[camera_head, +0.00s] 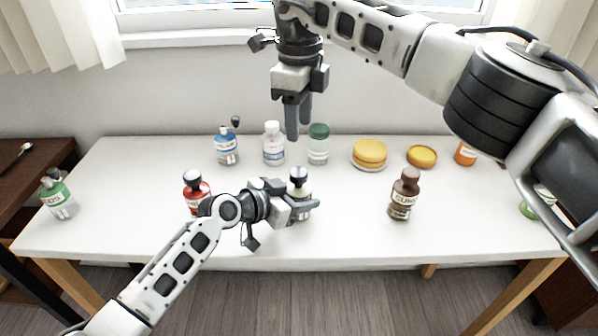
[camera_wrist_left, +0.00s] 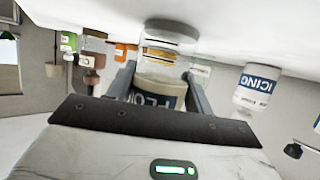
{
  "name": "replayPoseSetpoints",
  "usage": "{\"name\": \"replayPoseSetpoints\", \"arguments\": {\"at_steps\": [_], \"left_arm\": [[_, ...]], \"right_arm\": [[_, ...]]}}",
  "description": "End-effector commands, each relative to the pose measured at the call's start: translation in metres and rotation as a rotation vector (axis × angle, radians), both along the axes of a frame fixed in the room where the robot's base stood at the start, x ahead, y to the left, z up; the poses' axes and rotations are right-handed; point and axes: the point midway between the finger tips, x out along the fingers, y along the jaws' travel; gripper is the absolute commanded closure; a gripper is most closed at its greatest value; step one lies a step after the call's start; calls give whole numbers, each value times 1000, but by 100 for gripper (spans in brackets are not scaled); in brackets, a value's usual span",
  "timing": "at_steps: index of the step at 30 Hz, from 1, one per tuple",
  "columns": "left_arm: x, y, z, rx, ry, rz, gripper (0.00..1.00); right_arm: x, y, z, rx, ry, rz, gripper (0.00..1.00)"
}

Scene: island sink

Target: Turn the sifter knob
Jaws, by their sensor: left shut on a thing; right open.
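A small cream bottle (camera_head: 302,188) with a dark round knob (camera_head: 299,174) on top stands near the middle of the table. My left gripper (camera_head: 308,207) reaches it from the left and is shut on its body, hiding much of it. In the left wrist view, which is upside down, the bottle's blue label (camera_wrist_left: 150,98) reads partly "FLO" between the two fingers. My right gripper (camera_head: 298,117) is open and empty, pointing down above the table's back edge, behind the held bottle and apart from it.
A red bottle (camera_head: 194,188) stands close left, partly behind my left arm. A brown bottle (camera_head: 404,196) stands right. Blue (camera_head: 227,149), white (camera_head: 273,148) and green-lidded (camera_head: 318,149) containers line the back, beside a yellow round container (camera_head: 369,153). The table (camera_head: 345,235) is clear at the front.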

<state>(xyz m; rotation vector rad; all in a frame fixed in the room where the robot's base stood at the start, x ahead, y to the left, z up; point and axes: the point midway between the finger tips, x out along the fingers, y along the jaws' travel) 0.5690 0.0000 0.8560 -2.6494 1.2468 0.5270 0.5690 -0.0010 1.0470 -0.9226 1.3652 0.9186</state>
Motion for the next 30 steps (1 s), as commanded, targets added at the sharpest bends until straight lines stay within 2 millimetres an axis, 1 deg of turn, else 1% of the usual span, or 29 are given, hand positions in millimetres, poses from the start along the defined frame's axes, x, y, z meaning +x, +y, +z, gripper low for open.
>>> {"name": "replayPoseSetpoints", "arguments": {"at_steps": [2,5,8,15,21,25,30], "left_arm": [[0,0,-1,1,2,-1,74],[0,0,-1,1,2,-1,74],[0,0,-1,1,2,-1,74],[0,0,-1,1,1,-1,74],[0,0,-1,1,1,0,74],[0,0,-1,1,1,0,74],[0,0,-1,1,1,0,74]], "right_arm": [[0,0,7,1,0,63,57],[-1,0,4,0,3,99,57],[-1,0,-10,0,5,101,57],[-1,-1,-59,-1,6,97,57],[-1,0,-92,0,4,96,57],[-1,0,-104,1,3,97,57],[-1,0,-110,0,1,97,57]]}}
